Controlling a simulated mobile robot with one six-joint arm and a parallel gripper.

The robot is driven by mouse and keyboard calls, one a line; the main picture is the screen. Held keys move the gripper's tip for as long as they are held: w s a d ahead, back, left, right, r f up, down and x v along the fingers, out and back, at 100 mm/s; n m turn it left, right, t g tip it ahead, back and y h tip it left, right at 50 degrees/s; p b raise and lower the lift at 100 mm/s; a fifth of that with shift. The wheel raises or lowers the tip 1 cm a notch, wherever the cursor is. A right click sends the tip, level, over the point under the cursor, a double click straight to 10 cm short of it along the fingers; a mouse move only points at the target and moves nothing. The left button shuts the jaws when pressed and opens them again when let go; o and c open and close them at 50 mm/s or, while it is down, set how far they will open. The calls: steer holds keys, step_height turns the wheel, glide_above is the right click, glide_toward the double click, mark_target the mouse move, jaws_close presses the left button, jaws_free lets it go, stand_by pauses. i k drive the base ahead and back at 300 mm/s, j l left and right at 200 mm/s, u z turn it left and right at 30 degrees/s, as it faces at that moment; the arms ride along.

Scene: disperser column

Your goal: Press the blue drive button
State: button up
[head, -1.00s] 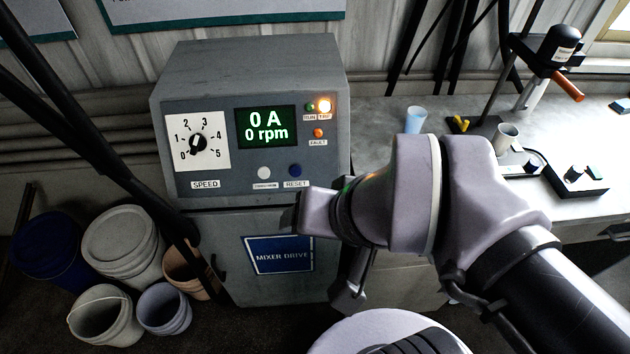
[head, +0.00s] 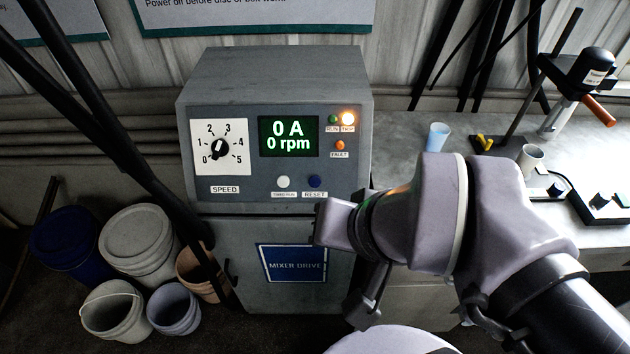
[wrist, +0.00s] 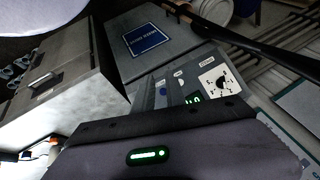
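The blue button (head: 314,181), above a RESET label, is at the lower right of the grey drive cabinet's front panel (head: 355,150). A white button (head: 283,182) is left of it. The blue button also shows small in the wrist view (wrist: 163,91). My gripper (head: 330,224) is low and to the right of the buttons in the head view, overlapping the cabinet's lower right edge. I cannot tell its distance from the panel. No contact with the button shows. In the wrist view its dark body covers the bottom; its fingers cannot be made out.
Several buckets (head: 135,240) stand at left. A bench (head: 400,130) with a blue cup (head: 437,137) is at right.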

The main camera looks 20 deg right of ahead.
mark_target(314, 181)
steer(key=k+j+z, duration=0.15)
steer(key=z, duration=0.2)
steer(key=k+j+z, duration=0.2)
steer(key=j+z, duration=0.15)
steer(key=k+j+z, duration=0.15)
steer(key=z, duration=0.2)
steer(key=k, duration=0.05)
